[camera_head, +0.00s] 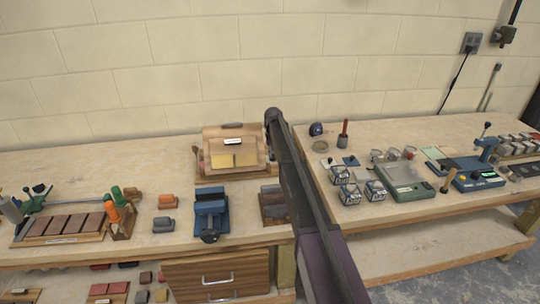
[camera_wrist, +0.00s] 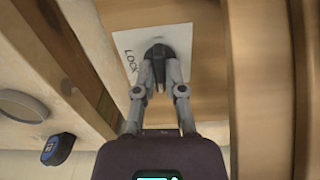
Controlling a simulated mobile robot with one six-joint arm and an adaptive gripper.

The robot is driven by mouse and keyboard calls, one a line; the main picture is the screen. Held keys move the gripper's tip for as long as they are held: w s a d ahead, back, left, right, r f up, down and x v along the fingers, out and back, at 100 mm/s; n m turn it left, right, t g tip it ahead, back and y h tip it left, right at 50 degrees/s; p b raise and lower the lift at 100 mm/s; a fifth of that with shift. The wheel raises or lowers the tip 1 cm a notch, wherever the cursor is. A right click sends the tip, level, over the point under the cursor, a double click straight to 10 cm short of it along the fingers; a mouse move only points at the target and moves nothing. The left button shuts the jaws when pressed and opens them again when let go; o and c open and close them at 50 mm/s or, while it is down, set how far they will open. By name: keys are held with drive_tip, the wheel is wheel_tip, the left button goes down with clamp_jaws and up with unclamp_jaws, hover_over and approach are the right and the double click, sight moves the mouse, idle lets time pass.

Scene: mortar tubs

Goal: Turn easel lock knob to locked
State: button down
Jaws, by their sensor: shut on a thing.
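The wooden easel (camera_head: 232,140) stands on the left workbench against the wall, with yellow sheets on its front. In the wrist view, a dark lock knob (camera_wrist: 157,50) sits on a wooden face of the easel (camera_wrist: 205,70). A white label (camera_wrist: 126,42) behind the knob reads "LOCK". My gripper (camera_wrist: 158,68) is shut on the knob, with one fingertip at each side. Its fingertips partly hide the knob. In the head view my arm reaches up beside the easel's right side, and the knob is hidden.
A blue vise (camera_head: 210,212) stands in front of the easel. Left of it is a rack of orange- and green-handled tools (camera_head: 120,212). Right of my arm, a second bench holds small cube molds (camera_head: 350,192) and a green scale (camera_head: 403,180).

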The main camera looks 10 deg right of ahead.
drive_tip(key=m, duration=1.2)
drive_tip(key=shift+m, duration=0.3)
drive_tip(key=shift+s, duration=0.1)
idle(0.3)
drive_tip(key=c, duration=0.7)
unclamp_jaws()
